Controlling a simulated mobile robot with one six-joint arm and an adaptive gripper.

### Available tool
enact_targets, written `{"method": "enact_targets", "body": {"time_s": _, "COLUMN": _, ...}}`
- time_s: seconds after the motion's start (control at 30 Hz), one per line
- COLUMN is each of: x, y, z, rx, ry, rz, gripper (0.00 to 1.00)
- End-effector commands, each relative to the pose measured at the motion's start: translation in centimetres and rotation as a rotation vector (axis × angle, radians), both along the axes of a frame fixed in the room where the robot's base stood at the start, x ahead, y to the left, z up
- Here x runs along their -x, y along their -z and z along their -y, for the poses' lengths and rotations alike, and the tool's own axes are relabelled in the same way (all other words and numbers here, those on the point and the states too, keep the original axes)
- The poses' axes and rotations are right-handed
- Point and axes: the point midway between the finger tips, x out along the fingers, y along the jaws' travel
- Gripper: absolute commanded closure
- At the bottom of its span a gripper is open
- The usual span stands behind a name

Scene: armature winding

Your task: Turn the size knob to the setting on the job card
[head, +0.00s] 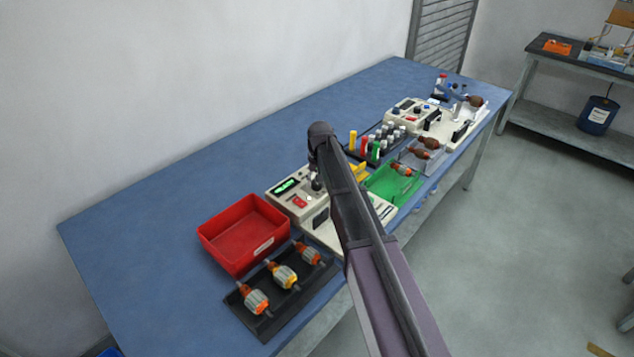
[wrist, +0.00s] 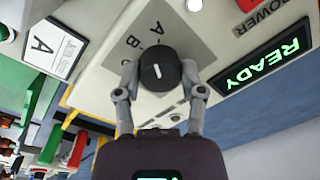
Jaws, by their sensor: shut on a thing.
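The size knob (wrist: 158,71) is a round black knob with a short white pointer line, on a grey plate marked with letters A and B in the wrist view. The pointer runs roughly toward the lettered side; I cannot tell exactly which letter it meets. My gripper (wrist: 160,76) is shut on the knob, one finger on each side. The job card (wrist: 53,47) is white with a black border and shows a large A. In the head view the winding machine (head: 284,198) stands on the bench; my arm partly hides it and the knob.
A green READY display (wrist: 263,69) is beside the knob plate. A red bin (head: 243,233) and a black tray (head: 270,318) with armatures are left of the machine. A green tray (head: 382,190) and several spools are right of it. The bench's back left is clear.

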Motion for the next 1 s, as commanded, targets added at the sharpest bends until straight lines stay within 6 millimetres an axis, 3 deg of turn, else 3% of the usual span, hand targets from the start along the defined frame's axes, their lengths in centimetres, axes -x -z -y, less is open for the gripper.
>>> {"method": "enact_targets", "body": {"time_s": 0.4, "x": 0.24, "y": 0.05, "z": 0.03, "rx": 0.002, "ry": 0.218, "rz": -0.004, "gripper": 0.96}}
{"method": "enact_targets", "body": {"time_s": 0.87, "x": 0.26, "y": 0.06, "z": 0.06, "rx": 0.003, "ry": 0.241, "rz": -0.004, "gripper": 0.96}}
{"method": "enact_targets", "body": {"time_s": 0.9, "x": 0.26, "y": 0.06, "z": 0.06, "rx": 0.003, "ry": 0.241, "rz": -0.004, "gripper": 0.45}}
{"method": "enact_targets", "body": {"time_s": 1.0, "x": 0.22, "y": 0.05, "z": 0.05, "rx": 0.002, "ry": 0.241, "rz": -0.003, "gripper": 0.16}}
